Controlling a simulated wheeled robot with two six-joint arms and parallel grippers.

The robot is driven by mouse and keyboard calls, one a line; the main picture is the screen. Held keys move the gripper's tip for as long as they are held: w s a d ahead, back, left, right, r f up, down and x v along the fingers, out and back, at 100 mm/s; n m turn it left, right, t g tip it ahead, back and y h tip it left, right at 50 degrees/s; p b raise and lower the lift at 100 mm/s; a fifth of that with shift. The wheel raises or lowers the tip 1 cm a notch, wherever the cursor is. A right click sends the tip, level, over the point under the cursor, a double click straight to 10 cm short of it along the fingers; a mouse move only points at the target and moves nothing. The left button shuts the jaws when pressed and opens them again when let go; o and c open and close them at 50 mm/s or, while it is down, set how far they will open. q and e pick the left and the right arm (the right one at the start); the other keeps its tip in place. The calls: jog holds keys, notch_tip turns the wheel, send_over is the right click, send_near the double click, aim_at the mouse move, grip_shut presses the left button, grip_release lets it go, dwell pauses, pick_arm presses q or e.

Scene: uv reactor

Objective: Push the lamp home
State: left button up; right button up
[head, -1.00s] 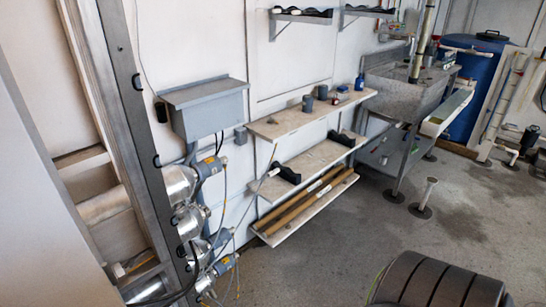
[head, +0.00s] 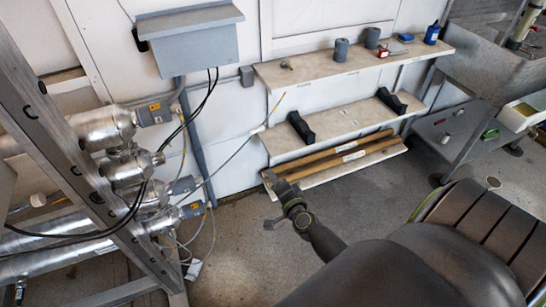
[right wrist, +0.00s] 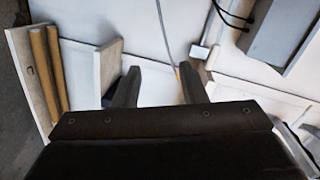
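The UV reactor is a stack of shiny steel cylinders (head: 130,170) on a grey frame at the left of the head view, with grey-and-yellow end caps (head: 155,113) and cables. I cannot tell which part is the lamp; none stands out as a separate tube. My right gripper (head: 270,202) is in front of the low shelf, right of the reactor and apart from it. In the right wrist view its two fingers (right wrist: 157,88) are spread with nothing held between them. My left gripper is not in view.
Wall shelves (head: 340,68) hold grey cups (head: 341,49), a blue bottle (head: 432,33) and black holders (head: 300,127). Brown rods (head: 335,155) lie on the lowest shelf. A grey box (head: 190,40) hangs above the reactor. Floor (head: 235,255) between reactor and my arm is clear.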

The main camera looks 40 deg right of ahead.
aim_at(258, 131)
notch_tip(258, 131, up, 8)
jog(key=w+d+m+t+h, duration=0.1)
jog(key=w+m+t, duration=0.1)
jog(key=m, duration=0.2)
jog(key=b+x, duration=0.2)
jog(key=x, duration=0.9)
jog(key=shift+d+f, duration=0.15)
jog(key=shift+d, duration=0.05)
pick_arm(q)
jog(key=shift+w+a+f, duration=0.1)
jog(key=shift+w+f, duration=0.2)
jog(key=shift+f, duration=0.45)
pick_arm(e)
jog(key=shift+x, duration=1.1)
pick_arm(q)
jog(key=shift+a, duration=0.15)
pick_arm(e)
jog(key=shift+c, duration=0.5)
jog(key=c, duration=0.7)
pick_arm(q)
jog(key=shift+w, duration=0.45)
pick_arm(e)
grip_shut()
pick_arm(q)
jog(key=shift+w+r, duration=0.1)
